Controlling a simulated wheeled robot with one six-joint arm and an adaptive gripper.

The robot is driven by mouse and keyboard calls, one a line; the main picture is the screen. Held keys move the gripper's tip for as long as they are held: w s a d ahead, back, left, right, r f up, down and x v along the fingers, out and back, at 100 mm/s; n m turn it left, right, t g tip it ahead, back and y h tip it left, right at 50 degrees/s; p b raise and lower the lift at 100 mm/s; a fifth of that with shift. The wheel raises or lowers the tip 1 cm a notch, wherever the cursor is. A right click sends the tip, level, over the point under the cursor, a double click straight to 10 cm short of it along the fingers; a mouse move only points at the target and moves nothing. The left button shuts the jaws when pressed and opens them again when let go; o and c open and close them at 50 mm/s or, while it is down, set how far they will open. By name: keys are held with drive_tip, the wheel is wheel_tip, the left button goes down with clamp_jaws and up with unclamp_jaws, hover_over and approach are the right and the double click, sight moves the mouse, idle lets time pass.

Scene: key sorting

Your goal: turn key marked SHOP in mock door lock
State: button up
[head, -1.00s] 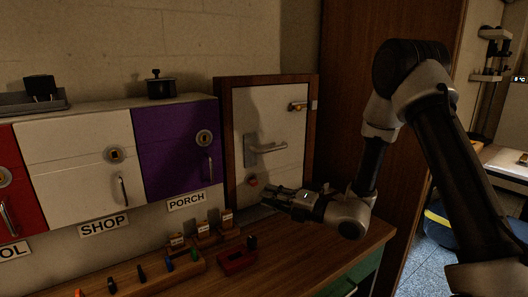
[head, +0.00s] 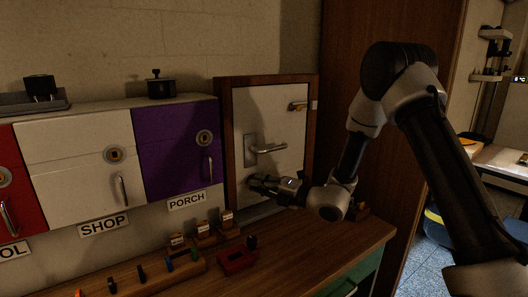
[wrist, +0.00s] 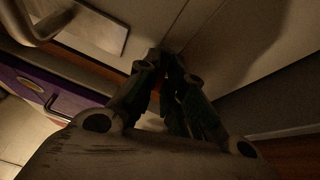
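The mock door (head: 285,122) is a pale panel in a brown wooden frame with a metal lever handle (head: 268,149). My gripper (head: 253,182) is at the door face, below the handle, where its fingers cover the lock area. In the wrist view my gripper (wrist: 165,62) has its fingertips close together at the door. The lock and any key in it are hidden, so I cannot tell whether the fingers are closed on a key. The SHOP label (head: 104,225) is on the wall below a white cabinet (head: 75,150).
A purple cabinet (head: 172,150) marked PORCH is left of the door. A wooden key rack (head: 160,278) with several coloured keys, small tagged blocks and a red holder (head: 237,262) sit on the wooden counter (head: 310,250). The counter's right part is mostly clear.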

drive_tip(key=shift+r+n+h, duration=0.25)
drive_tip(key=shift+n+h, duration=0.35)
drive_tip(key=shift+n, duration=0.5)
clamp_jaws()
drive_tip(key=shift+n+g+h, duration=0.4)
drive_tip(key=shift+n+h, duration=0.1)
drive_tip(key=shift+n, duration=0.5)
drive_tip(key=n+h, duration=0.2)
drive_tip(key=n, duration=0.1)
drive_tip(key=shift+r, duration=0.15)
drive_tip(key=n+h, duration=0.1)
drive_tip(key=n+t+h, duration=0.1)
drive_tip(key=n, duration=0.1)
drive_tip(key=shift+s+a+r+h, duration=0.1)
drive_tip(key=shift+r+h, duration=0.05)
drive_tip(key=shift+h, duration=0.15)
drive_tip(key=shift+a+r, duration=0.1)
